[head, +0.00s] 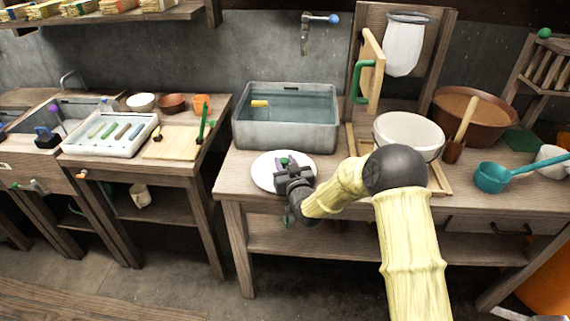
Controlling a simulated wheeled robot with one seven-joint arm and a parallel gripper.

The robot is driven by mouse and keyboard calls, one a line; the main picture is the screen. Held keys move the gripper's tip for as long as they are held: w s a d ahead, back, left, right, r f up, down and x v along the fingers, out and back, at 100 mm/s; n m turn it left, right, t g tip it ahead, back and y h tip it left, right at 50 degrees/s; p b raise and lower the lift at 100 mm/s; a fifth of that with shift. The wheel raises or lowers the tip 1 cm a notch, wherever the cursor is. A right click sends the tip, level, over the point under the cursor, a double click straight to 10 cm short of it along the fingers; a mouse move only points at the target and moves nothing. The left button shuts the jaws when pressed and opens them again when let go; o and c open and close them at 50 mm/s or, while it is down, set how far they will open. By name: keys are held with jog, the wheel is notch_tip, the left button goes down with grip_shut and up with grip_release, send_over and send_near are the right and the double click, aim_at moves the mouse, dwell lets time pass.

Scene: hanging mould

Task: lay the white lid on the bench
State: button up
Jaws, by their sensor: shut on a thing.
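The white lid (267,168) is a round disc with a green knob (287,161) near its middle. It shows at the front left part of the bench (233,191), just in front of the grey water basin. My gripper (288,168) is at the lid's knob and shut on it, with its dark body hiding the lid's right front part. The lid looks flat and level. I cannot tell whether it touches the bench top or is held slightly above it.
The grey basin (286,142) stands behind the lid. A white bowl (408,135) sits to the right by a wooden stand with a green handle (358,85). A brown tub (478,114) and teal ladle (493,177) are farther right. A narrow bare strip lies left of the lid.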

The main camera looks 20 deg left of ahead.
jog(key=o, duration=1)
jog(key=v, duration=1.2)
jog(key=shift+b, duration=0.3)
